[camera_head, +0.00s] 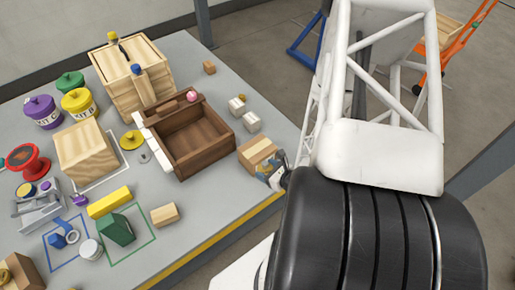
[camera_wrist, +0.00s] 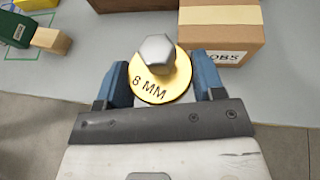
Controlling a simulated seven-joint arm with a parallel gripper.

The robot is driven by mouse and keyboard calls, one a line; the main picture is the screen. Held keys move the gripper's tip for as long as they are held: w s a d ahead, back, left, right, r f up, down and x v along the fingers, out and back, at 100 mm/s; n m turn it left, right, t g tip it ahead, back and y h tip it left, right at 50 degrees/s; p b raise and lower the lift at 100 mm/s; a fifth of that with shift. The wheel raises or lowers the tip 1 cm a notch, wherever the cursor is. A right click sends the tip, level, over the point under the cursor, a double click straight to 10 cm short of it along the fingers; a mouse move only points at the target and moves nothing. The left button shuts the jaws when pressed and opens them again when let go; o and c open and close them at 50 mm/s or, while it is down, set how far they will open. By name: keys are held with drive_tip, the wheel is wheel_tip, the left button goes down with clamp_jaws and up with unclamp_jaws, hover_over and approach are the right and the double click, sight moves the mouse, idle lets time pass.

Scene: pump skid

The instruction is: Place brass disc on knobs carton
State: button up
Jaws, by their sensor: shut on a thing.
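The brass disc (camera_wrist: 163,88) is marked "8 MM" and has a grey hexagonal knob (camera_wrist: 156,51) on top. My gripper (camera_wrist: 161,66) is shut on the disc, with a blue finger at each side. The knobs carton (camera_wrist: 222,28) is a brown box with a tape strip and a partly hidden label, just beyond the right finger. In the head view the carton (camera_head: 256,151) stands near the table's right edge. My gripper (camera_head: 275,172) is beside its near right corner there, mostly hidden by my arm. I cannot tell whether the disc touches the carton.
Another yellow disc (camera_head: 131,140) lies left of the open box. A wooden block (camera_head: 164,215) and green block (camera_head: 118,230) are nearer the front. Table between them is clear.

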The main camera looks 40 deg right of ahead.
hover_over(259, 149)
drive_tip(key=shift+w+f, duration=0.1)
drive_tip(key=shift+f, duration=0.6)
drive_tip(key=shift+f, duration=1.8)
drive_tip(key=shift+f, duration=0.1)
drive_tip(key=o, duration=1)
drive_tip(key=shift+v, duration=6.1)
